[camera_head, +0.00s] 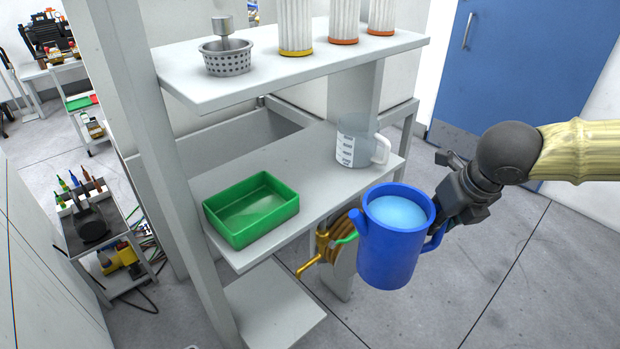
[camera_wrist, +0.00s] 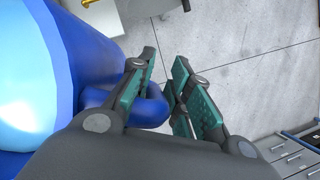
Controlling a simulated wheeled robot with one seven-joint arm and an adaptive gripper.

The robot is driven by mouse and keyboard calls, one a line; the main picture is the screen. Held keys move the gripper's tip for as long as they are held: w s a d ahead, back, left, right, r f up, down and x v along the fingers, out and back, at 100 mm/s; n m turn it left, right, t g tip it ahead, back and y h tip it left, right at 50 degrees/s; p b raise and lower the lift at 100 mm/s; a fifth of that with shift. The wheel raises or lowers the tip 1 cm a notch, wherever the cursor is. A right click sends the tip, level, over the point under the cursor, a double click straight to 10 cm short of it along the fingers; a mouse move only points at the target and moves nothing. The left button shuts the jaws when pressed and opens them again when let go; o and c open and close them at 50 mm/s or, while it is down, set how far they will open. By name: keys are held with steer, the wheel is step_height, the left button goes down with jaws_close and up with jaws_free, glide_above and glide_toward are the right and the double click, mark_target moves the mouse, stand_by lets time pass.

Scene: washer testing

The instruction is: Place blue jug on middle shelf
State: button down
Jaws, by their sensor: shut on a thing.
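The blue jug (camera_head: 388,249), filled with light blue liquid, is held upright by my gripper (camera_head: 445,218) in front of the shelf unit. In the wrist view the jug (camera_wrist: 90,50) fills the left side, and my gripper's fingers (camera_wrist: 163,95) are at its handle. The jug hangs clear of the shelf, in front of its right end. The middle shelf (camera_head: 315,165) holds a green tray (camera_head: 222,231) at its left and a clear measuring jug (camera_head: 345,150) at its right end. Between these two the shelf surface is bare.
The upper shelf (camera_head: 290,70) overhangs with a metal basket (camera_head: 226,66) and several white cylinders (camera_head: 294,25). A brass pipe and hose (camera_head: 322,243) sit below the middle shelf. A blue door (camera_head: 530,80) is behind. Open floor lies at right.

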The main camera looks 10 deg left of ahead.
step_height(320, 180, up, 9)
steer(key=s+a+m+h+p, duration=0.1)
steer(key=s+m+h+p, duration=0.1)
steer(key=m+p, duration=0.2)
steer(key=shift+f+m+t+h+p, duration=0.2)
steer(key=shift+m+t+h+p, duration=0.15)
steer(key=shift+m, duration=1.35)
steer(key=shift+a, duration=0.15)
steer(key=w+a+f+p, duration=0.1)
steer(key=w+a+p, duration=0.1)
steer(key=w+a, duration=0.3)
steer(key=w+a+f+p, duration=0.2)
steer(key=w+a, duration=0.3)
steer(key=a, duration=0.4)
steer(key=shift+w+a+f+p, duration=0.25)
steer(key=shift+w+p, duration=0.05)
steer(key=shift+p, duration=0.15)
steer(key=shift+f, duration=0.1)
steer(key=c, duration=1.3)
jaws_free()
steer(key=shift+f, duration=0.1)
steer(key=shift+s, duration=0.1)
